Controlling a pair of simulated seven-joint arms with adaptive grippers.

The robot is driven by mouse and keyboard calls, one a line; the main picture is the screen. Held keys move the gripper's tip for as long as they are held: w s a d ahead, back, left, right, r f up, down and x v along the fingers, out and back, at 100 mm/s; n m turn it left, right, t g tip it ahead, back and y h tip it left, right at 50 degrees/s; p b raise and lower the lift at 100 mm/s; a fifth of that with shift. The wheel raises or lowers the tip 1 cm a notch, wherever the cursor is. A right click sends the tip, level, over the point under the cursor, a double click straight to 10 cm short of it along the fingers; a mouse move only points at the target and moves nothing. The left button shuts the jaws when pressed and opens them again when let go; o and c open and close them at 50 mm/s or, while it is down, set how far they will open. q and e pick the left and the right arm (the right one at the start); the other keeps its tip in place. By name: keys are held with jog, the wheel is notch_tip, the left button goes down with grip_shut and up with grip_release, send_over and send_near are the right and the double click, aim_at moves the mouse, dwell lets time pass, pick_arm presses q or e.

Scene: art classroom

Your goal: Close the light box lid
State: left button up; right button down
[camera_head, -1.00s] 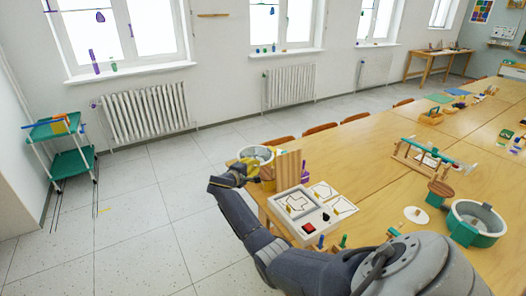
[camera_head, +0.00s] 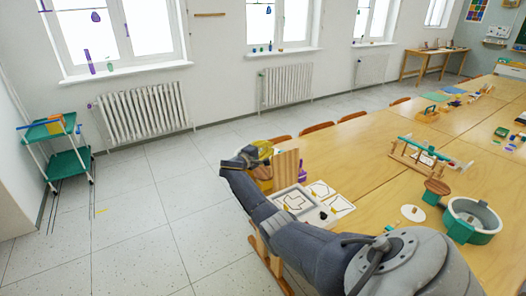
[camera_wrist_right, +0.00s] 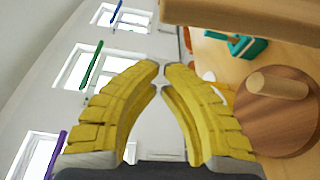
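The light box (camera_head: 296,201) sits on the near left end of the long table. It is white, with a line drawing on its top, and its near part is hidden behind my right arm. A wooden panel that looks like its lid (camera_head: 286,168) stands upright at its far left edge. My right gripper (camera_head: 262,151) is beside the panel's upper left, on its far side; I cannot tell whether they touch. In the right wrist view its yellow fingers (camera_wrist_right: 161,72) have their tips nearly together with nothing visible between them. My left gripper is not in view.
White drawing cards (camera_head: 330,196) lie right of the box. A wooden disc with a peg (camera_wrist_right: 285,110) is close to the fingers in the wrist view. A green-and-grey pot (camera_head: 473,219) and a wooden frame (camera_head: 425,158) stand farther right. Open floor lies left of the table.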

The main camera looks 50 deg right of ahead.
jog(key=shift+s+r, duration=0.15)
jog(key=shift+s, duration=1.75)
jog(key=shift+a, duration=0.1)
